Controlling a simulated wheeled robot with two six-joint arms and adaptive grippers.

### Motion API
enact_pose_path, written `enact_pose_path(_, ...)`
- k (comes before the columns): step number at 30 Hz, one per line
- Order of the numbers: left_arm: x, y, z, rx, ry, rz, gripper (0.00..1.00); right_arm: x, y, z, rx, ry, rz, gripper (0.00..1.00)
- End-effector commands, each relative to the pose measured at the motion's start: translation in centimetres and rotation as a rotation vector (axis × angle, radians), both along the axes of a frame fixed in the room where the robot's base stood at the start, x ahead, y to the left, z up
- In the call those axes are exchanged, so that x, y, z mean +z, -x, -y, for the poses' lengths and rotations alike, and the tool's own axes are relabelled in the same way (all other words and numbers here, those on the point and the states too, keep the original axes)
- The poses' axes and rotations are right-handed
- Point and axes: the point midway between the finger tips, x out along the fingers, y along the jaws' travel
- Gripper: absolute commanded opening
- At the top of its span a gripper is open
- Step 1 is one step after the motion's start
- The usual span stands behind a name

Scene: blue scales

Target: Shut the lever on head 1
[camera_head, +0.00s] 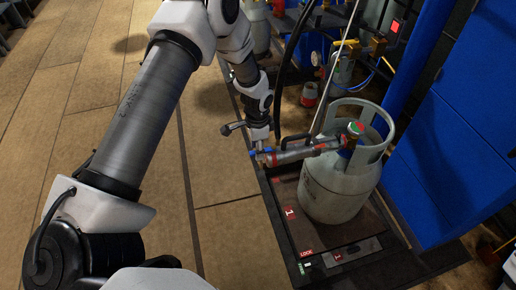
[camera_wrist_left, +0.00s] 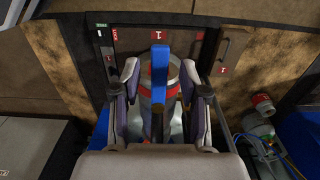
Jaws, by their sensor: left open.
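Head 1 (camera_head: 300,153) is a grey and red metal filling head. It lies across toward the valve of a white gas cylinder (camera_head: 335,190) on the scale marked 1. Its blue lever (camera_wrist_left: 160,70) stands in the middle of the left wrist view, between my fingers. In the head view only a small blue tip shows by the gripper. My left gripper (camera_head: 261,146) points down at the outer end of the head. In the left wrist view the gripper (camera_wrist_left: 160,80) is open, with a finger on each side of the lever. Contact cannot be told. My right gripper is out of view.
The scale platform (camera_head: 290,222) carries LOCK and 1 labels. A black hose and a thin pole rise beside the head. Blue cabinets (camera_head: 450,130) stand at right; more equipment (camera_head: 342,68) stands behind. The tiled floor at left is clear.

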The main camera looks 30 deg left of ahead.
Motion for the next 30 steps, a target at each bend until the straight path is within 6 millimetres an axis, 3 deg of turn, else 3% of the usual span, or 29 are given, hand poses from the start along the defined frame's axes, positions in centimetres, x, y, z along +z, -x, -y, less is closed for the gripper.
enact_pose_path(4, 0.1, 0.0, 0.0, 0.000, 0.000, 0.000, 0.40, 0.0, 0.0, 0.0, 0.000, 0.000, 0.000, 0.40)
enact_pose_path(7, 0.1, 0.0, 0.0, 0.000, 0.000, 0.000, 0.05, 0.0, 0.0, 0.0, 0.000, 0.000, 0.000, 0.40)
enact_pose_path(8, 0.1, 0.0, 0.0, 0.000, 0.000, 0.000, 0.00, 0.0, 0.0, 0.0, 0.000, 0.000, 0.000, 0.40)
enact_pose_path(20, 0.2, 0.2, 0.1, 0.028, 0.000, -0.001, 0.00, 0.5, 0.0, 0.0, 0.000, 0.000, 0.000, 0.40)
enact_pose_path(30, 0.5, 0.8, 1.0, 0.207, 0.000, -0.003, 0.00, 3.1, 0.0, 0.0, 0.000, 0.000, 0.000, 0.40)
